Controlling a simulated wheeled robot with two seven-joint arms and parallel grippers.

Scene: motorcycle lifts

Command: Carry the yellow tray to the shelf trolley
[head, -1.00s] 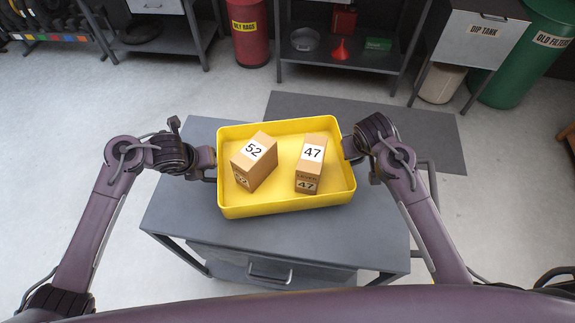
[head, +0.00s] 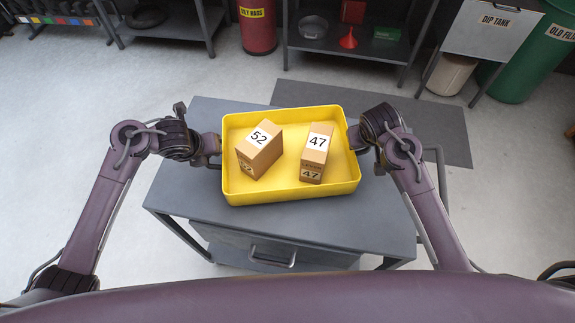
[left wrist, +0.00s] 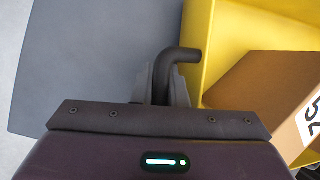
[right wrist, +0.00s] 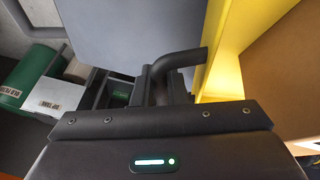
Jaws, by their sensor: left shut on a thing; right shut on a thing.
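The yellow tray (head: 290,197) is over the grey table (head: 190,195), roughly level; I cannot tell whether it rests on the top or hangs just above it. Two brown boxes stand in it: box 52 (head: 253,162) on the left, turned at an angle, and box 47 (head: 313,160) on the right. My left gripper (head: 213,160) is shut on the dark bent handle at the tray's left end, seen in the left wrist view (left wrist: 180,56). My right gripper (head: 358,140) is shut on the matching handle at the right end, seen in the right wrist view (right wrist: 180,60).
The grey table has a drawer front (head: 270,252) and a side bar at right. Behind are a dark floor mat (head: 445,125), a grey shelf unit (head: 345,45), a red bin (head: 257,28), the dip tank (head: 490,28) and a green bin (head: 530,60). Pale floor is clear at left.

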